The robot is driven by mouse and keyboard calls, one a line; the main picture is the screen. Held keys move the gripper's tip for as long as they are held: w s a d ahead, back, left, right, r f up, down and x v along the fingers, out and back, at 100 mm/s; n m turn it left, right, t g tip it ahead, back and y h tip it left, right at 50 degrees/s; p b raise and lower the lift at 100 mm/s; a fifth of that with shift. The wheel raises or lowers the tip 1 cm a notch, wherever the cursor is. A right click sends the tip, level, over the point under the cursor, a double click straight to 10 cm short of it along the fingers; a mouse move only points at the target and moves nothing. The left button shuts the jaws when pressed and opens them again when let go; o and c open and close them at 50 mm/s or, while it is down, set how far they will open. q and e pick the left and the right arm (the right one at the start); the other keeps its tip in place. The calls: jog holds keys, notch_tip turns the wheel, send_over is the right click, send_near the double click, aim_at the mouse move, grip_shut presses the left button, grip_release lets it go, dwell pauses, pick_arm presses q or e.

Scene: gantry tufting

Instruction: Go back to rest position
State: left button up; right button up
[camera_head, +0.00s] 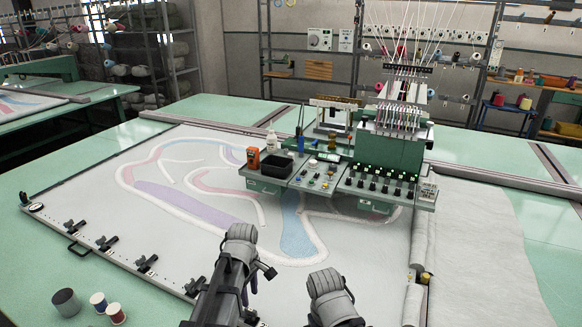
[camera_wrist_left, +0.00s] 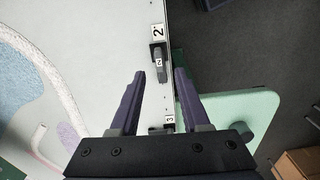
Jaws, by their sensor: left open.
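My left gripper (camera_wrist_left: 160,72) is open in the left wrist view, with nothing between its two dark fingers. Beyond it are the edge of the stretched white cloth and black clamps with number labels, one of them marked 2 (camera_wrist_left: 158,32). In the head view my left arm (camera_head: 238,255) comes up from the bottom over the front of the cloth (camera_head: 110,230), and its fingers are hard to make out. My right arm (camera_head: 332,298) shows at the bottom centre, with its gripper out of view.
A green tufting machine (camera_head: 385,150) with a control panel stands over the cloth's back right. A dark pot (camera_head: 66,302) and thread spools (camera_head: 116,313) stand at the front left. Clamps (camera_head: 147,263) line the near edge.

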pick_arm(q)
jog(key=s+d+m+y, duration=0.1)
jog(key=s+d+m, duration=0.9)
jog(key=m, duration=0.7)
jog(key=shift+s, duration=1.8)
jog(key=shift+r, duration=0.1)
